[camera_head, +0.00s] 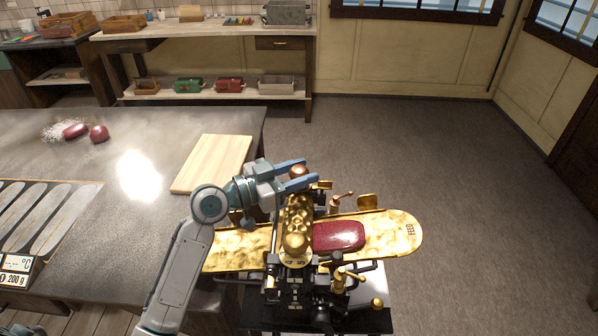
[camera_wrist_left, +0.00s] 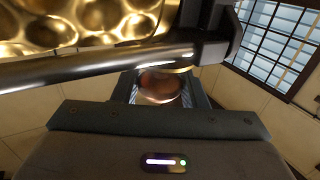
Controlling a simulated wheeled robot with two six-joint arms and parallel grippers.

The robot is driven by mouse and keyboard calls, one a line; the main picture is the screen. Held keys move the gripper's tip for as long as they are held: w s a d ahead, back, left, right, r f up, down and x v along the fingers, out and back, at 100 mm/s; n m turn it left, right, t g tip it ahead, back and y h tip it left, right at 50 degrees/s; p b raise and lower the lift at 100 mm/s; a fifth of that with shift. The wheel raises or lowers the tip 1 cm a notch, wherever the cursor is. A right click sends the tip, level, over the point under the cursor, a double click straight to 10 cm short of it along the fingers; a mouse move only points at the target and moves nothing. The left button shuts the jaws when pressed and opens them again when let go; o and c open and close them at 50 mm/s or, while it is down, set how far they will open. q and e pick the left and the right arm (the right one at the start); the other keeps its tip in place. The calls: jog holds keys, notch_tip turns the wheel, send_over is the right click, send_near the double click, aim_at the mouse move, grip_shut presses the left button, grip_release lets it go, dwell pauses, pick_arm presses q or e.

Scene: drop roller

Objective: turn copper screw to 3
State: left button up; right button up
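The copper screw (camera_head: 298,170) is a round, reddish-brown knob at the back top of the brass drop roller machine (camera_head: 295,215). My left gripper (camera_head: 308,172) reaches it from the left, with one blue-grey finger on each side of the knob. In the left wrist view the copper knob (camera_wrist_left: 159,87) shows between the two fingers and nearly fills the gap. I cannot tell whether the fingers press on it. I can read no number or setting for the screw. My right gripper is not in view.
A glossy red slab (camera_head: 338,236) lies on the golden feed plate (camera_head: 400,234), right of the rollers. A small crank (camera_head: 341,198) stands just right of the screw. A wooden board (camera_head: 214,163) lies on the table at left. A metal bar (camera_wrist_left: 95,68) crosses close in the wrist view.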

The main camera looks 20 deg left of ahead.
pick_arm(q)
jog(key=shift+c, duration=0.8)
jog(key=shift+d+r+n+t+y+p, duration=0.1)
jog(key=shift+r+n+t+y+p, duration=0.05)
jog(key=shift+n+t+y+p, duration=0.9)
jog(key=shift+n+t+y, duration=0.45)
jog(key=shift+n+y, duration=0.1)
jog(key=shift+y, duration=0.4)
jog(key=o, duration=0.9)
jog(key=shift+o, duration=0.2)
jog(key=shift+s+f, duration=0.1)
jog(key=shift+f, duration=0.1)
